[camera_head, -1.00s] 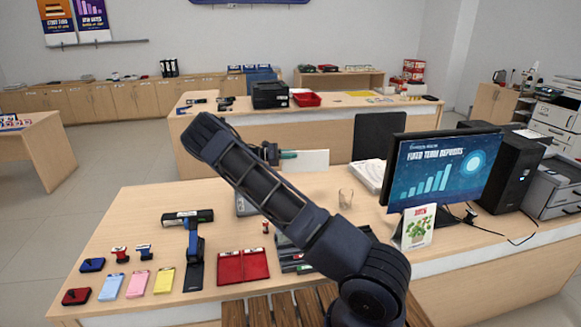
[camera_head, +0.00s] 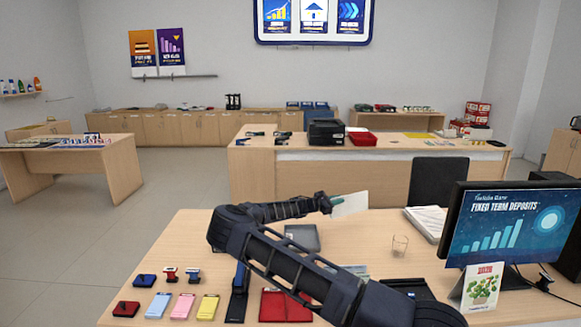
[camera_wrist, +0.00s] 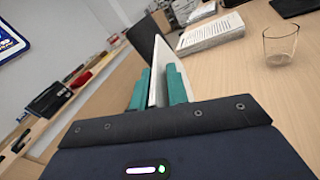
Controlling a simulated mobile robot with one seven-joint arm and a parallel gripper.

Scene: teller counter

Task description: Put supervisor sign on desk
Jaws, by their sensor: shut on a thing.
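My gripper (camera_head: 335,201) is shut on a white flat sign (camera_head: 351,204), seen at the far end of my arm over the near desk (camera_head: 190,228). In the wrist view the teal fingers (camera_wrist: 160,90) clamp the sign (camera_wrist: 159,68), which shows almost edge-on. Its printed face cannot be read. The sign is held above the desk's far part, left of a paper stack (camera_head: 428,222) and a clear glass (camera_head: 400,245); both also show right of the gripper in the wrist view.
A monitor (camera_head: 510,228) and a plant calendar (camera_head: 482,287) stand at the desk's right. Stamps, coloured pads (camera_head: 183,306), a red folder (camera_head: 284,305) and a grey tray (camera_head: 303,237) lie on the desk. A black chair (camera_head: 437,182) stands behind it. The back left desktop is clear.

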